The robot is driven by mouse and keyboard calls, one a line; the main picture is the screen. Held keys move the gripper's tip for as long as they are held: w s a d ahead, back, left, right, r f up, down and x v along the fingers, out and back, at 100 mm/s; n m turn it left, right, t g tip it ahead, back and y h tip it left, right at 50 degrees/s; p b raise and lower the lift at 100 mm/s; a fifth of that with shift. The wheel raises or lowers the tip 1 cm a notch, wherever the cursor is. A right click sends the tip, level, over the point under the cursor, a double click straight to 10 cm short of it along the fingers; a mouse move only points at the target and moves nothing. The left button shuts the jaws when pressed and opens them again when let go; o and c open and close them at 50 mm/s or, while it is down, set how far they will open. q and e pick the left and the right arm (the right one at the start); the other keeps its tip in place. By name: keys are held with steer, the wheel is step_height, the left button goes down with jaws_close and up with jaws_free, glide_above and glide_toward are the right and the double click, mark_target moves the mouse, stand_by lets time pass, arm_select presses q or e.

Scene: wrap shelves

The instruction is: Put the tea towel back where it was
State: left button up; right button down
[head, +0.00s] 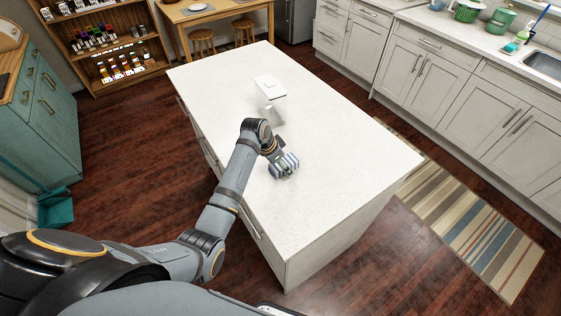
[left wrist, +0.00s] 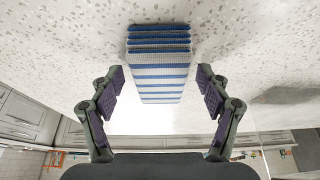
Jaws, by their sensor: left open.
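The folded tea towel (head: 287,166), white with blue stripes, lies on the white island top in the head view, near its left long edge. It also shows in the left wrist view (left wrist: 160,84), its folded layers at the top of the picture. My left gripper (head: 277,157) is at the towel and partly covers it in the head view. In the left wrist view my left gripper (left wrist: 159,80) is open, one finger on each side of the towel, with gaps between. My right gripper is not in view.
A white box-like object (head: 268,86) stands on the island (head: 340,150) beyond my left gripper. The island top is otherwise clear. A wooden shelf (head: 110,40) with small items stands at the back left. A striped rug (head: 470,230) lies between the island and white cabinets.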

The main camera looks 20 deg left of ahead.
arm_select(q)
steer(key=b+v, duration=0.1)
steer(key=v, duration=1.1)
steer(key=s+f+n, duration=0.1)
steer(key=s+f, duration=0.1)
steer(key=s, duration=0.1)
steer(key=s+f+n+y, duration=0.1)
steer(key=s+f, duration=0.2)
steer(key=s+a+f+n, duration=0.1)
steer(key=s+f, duration=0.1)
steer(key=s, duration=0.1)
steer(key=shift+s+a+f+y, duration=0.1)
steer(key=shift+f+y, duration=0.2)
steer(key=s+a+f+n+y, duration=0.1)
steer(key=s+f+n, duration=0.1)
steer(key=s, duration=0.5)
steer(key=s+a+f+n+y, duration=0.1)
steer(key=s+a+n, duration=0.1)
steer(key=s, duration=0.5)
steer(key=s+a+f+g+b, duration=0.1)
steer(key=s+f, duration=0.1)
steer(key=f, duration=1.3)
steer(key=s+a+f+b, duration=0.1)
steer(key=f, duration=1.4)
steer(key=s+a+f+g, duration=0.1)
steer(key=s+f, duration=1.3)
steer(key=s, duration=0.3)
steer(key=shift+s+a, duration=0.15)
steer(key=shift+s, duration=0.05)
